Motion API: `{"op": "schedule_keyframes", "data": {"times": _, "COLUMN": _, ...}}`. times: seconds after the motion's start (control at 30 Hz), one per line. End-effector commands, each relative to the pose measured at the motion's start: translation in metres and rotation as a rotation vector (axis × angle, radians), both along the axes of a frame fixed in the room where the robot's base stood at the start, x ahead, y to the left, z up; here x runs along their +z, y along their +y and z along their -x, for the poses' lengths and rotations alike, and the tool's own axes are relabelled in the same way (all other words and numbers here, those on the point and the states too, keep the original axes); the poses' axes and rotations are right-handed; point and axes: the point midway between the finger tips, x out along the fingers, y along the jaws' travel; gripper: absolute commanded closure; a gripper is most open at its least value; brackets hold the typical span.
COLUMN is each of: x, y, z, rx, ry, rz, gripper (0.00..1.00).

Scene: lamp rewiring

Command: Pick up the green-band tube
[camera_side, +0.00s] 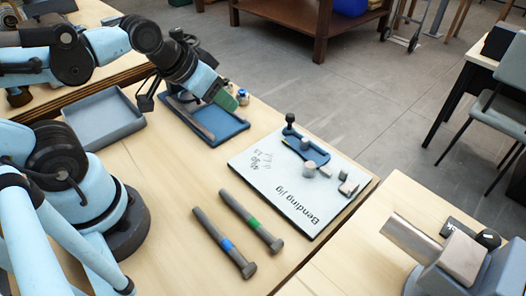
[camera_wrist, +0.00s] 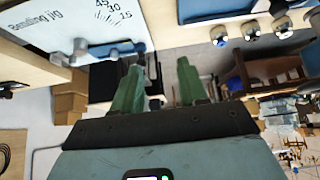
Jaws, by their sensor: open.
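The green-band tube (camera_side: 240,210) is a dark grey tube with a wider end and a green band near its middle. It lies on the wooden table, left of the bending jig board in the side view. A similar tube with a blue band (camera_side: 216,234) lies beside it, roughly parallel and apart. My gripper (camera_side: 230,99) has green fingers and is up over the blue tray area, well away from both tubes. In the wrist view, its two fingers (camera_wrist: 160,78) are spread with nothing between them. Neither tube shows in the wrist view.
The white bending jig board (camera_side: 262,192) carries a blue tool and grey pegs. A blue tray (camera_side: 237,130) and a grey tray (camera_side: 122,133) stand toward the back. Small jars (camera_side: 243,97) stand past the blue tray. A grey machine (camera_side: 462,256) is at the lower right. Table around the tubes is clear.

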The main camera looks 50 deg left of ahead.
Motion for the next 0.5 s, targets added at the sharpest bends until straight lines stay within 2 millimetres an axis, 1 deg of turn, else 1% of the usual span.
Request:
{"op": "schedule_keyframes", "data": {"times": 0.03, "x": 0.0, "y": 0.0, "z": 0.0, "rx": 0.0, "ry": 0.0, "rz": 0.0, "gripper": 0.57}}
{"op": "schedule_keyframes", "data": {"times": 0.07, "x": 0.0, "y": 0.0, "z": 0.0, "rx": 0.0, "ry": 0.0, "rz": 0.0, "gripper": 0.54}}
{"op": "schedule_keyframes", "data": {"times": 0.27, "x": 0.0, "y": 0.0, "z": 0.0, "rx": 0.0, "ry": 0.0, "rz": 0.0, "gripper": 0.54}}
{"op": "schedule_keyframes", "data": {"times": 0.33, "x": 0.0, "y": -0.003, "z": 0.0, "rx": -0.016, "ry": 0.007, "rz": -0.005, "gripper": 0.54}}
{"op": "schedule_keyframes", "data": {"times": 0.37, "x": 0.0, "y": -0.006, "z": 0.0, "rx": -0.033, "ry": 0.014, "rz": -0.01, "gripper": 0.54}}
{"op": "schedule_keyframes", "data": {"times": 0.43, "x": -0.001, "y": -0.018, "z": 0.0, "rx": -0.109, "ry": 0.044, "rz": -0.034, "gripper": 0.54}}
{"op": "schedule_keyframes", "data": {"times": 0.47, "x": -0.001, "y": -0.025, "z": 0.0, "rx": -0.157, "ry": 0.062, "rz": -0.05, "gripper": 0.54}}
{"op": "schedule_keyframes", "data": {"times": 0.5, "x": -0.002, "y": -0.037, "z": 0.001, "rx": -0.235, "ry": 0.092, "rz": -0.075, "gripper": 0.54}}
